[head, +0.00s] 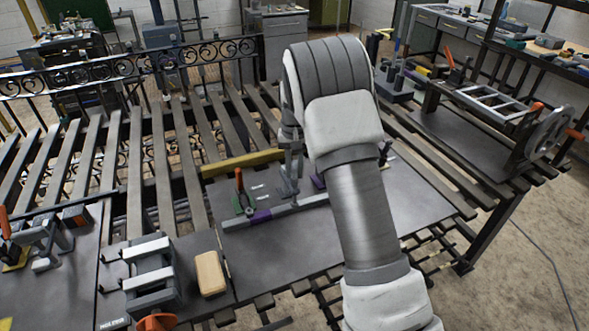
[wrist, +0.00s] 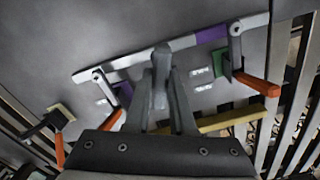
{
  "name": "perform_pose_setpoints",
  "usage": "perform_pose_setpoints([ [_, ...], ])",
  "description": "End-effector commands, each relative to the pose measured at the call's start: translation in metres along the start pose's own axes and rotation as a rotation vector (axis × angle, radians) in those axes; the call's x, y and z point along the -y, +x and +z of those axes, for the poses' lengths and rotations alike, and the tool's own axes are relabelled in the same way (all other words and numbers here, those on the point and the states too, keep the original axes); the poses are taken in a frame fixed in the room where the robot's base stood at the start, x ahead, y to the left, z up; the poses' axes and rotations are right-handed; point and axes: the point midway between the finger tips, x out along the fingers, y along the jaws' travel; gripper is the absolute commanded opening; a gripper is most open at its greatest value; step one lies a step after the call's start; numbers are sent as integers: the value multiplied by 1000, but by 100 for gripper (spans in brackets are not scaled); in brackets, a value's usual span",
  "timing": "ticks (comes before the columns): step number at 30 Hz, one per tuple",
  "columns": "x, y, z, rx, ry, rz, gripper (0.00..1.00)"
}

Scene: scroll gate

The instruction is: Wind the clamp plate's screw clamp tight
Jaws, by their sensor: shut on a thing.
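The clamp plate (head: 300,255) is a dark sheet on the slatted bench. A light grey bar (head: 285,211) with purple sections lies across it. My gripper (head: 289,186) is low over the bar, shut on a grey upright piece (wrist: 161,58) that looks like part of the screw clamp. In the wrist view my fingers (wrist: 160,92) close around it, and its rounded end shows beyond them. A lever clamp with a green pad and orange handle (wrist: 258,85) stands at one end of the bar. A purple-padded one (wrist: 121,93) stands at the other. The screw's contact with the bar is hidden.
A grey vise (head: 151,272) and a tan block (head: 210,273) sit at the left front. A yellow bar (head: 240,163) lies behind the plate. A handwheel (head: 549,136) stands at the right on another plate. The clamp plate's front is clear.

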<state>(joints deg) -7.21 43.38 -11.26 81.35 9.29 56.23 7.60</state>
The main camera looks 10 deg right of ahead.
Motion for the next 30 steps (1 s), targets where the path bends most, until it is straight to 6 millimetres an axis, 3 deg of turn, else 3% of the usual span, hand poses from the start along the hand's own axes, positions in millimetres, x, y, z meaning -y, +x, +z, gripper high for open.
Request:
perform_pose_setpoints([
  [1,0,-2,-1,-4,0,-1,28],
  [5,0,-1,-1,-3,-1,-1,51],
  [17,0,-7,-1,-3,-1,-1,52],
  [22,0,-35,-1,-6,-2,-2,52],
  [30,0,-103,-1,-7,-1,-2,52],
])
